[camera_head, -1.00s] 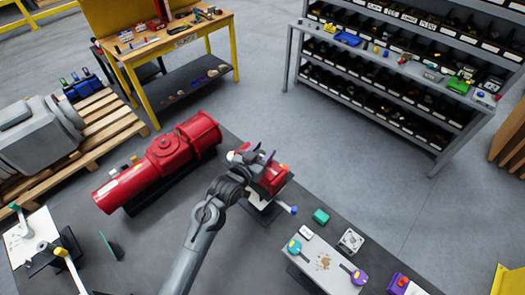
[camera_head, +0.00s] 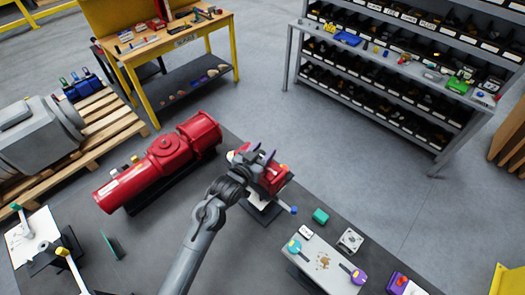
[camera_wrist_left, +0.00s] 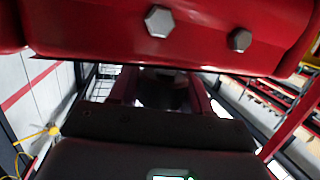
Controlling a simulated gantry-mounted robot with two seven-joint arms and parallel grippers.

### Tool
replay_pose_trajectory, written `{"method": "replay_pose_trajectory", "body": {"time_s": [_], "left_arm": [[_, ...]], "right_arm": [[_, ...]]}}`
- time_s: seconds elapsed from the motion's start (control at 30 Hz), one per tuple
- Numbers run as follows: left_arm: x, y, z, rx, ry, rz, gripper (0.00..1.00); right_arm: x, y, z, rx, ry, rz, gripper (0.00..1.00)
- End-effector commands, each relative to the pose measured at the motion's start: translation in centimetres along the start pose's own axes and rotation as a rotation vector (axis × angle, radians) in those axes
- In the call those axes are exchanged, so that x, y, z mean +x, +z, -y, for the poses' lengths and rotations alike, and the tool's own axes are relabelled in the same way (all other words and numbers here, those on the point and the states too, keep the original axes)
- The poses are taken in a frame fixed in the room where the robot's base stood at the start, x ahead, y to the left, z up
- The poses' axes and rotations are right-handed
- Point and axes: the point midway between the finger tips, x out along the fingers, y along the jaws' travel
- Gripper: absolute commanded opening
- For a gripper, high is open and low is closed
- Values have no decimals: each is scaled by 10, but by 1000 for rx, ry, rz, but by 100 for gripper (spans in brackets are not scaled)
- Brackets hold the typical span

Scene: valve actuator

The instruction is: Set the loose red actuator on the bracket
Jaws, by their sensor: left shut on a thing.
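A small red actuator (camera_head: 272,180) is at the middle of the head view, partly hidden by my left gripper (camera_head: 260,160). My left gripper is shut on it. In the left wrist view the red actuator body (camera_wrist_left: 200,30) fills the top, with two hex bolts on its face. Below it is a dark bracket (camera_head: 262,212) with a white plate and a blue-tipped lever. The actuator is over or on this bracket; I cannot tell whether they touch. My right gripper is not in view.
A large red cylinder unit (camera_head: 165,160) lies on the dark bench to the left. A shelf rack (camera_head: 400,75) stands behind.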

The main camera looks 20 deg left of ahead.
Motion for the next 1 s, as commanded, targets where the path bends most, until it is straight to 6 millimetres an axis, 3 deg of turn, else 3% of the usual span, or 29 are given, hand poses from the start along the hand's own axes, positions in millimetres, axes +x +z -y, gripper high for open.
{"method": "replay_pose_trajectory", "body": {"time_s": [0.03,1.0], "left_arm": [[0,-6,0,1,0,-12,0],[0,-6,0,1,0,-12,0]], "right_arm": [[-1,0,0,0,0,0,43],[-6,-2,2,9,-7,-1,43]]}}
